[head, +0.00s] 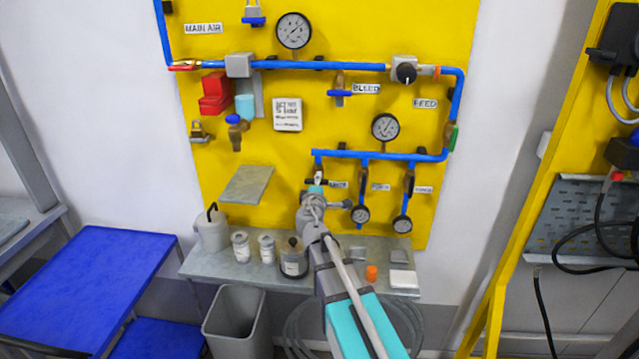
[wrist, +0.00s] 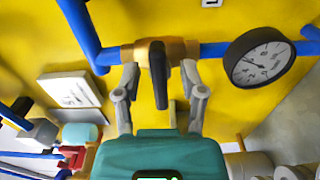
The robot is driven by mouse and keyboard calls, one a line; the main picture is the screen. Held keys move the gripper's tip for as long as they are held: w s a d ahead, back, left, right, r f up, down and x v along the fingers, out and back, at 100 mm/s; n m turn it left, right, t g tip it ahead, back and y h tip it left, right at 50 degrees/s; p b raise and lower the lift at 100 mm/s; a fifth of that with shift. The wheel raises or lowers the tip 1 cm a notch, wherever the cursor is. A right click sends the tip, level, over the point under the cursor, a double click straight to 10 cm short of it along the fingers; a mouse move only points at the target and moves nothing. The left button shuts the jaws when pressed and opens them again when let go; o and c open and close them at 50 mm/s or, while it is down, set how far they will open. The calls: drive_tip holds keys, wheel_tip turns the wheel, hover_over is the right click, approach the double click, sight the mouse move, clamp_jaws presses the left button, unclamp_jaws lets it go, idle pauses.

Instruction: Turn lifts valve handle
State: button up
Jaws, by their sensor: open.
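The lifts valve is a brass body (wrist: 188,50) on a blue pipe in the wrist view, with a black lever handle (wrist: 158,75) pointing toward my gripper. My gripper (wrist: 160,90) is open, with one grey finger on each side of the handle. A gap shows on both sides, and contact cannot be made out. In the head view my gripper (head: 316,188) is at the leftmost lower pipe drop, beside a partly hidden label (head: 339,184). My arm and gripper hide most of the valve there.
A grey sloped plate (head: 246,184) is to the left. A shelf (head: 215,266) with jars and small items lies below. A round gauge (wrist: 258,57) sits right of the valve in the wrist view.

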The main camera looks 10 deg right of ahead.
drive_tip(key=v, duration=1.1)
drive_tip(key=shift+s, duration=0.2)
idle(1.1)
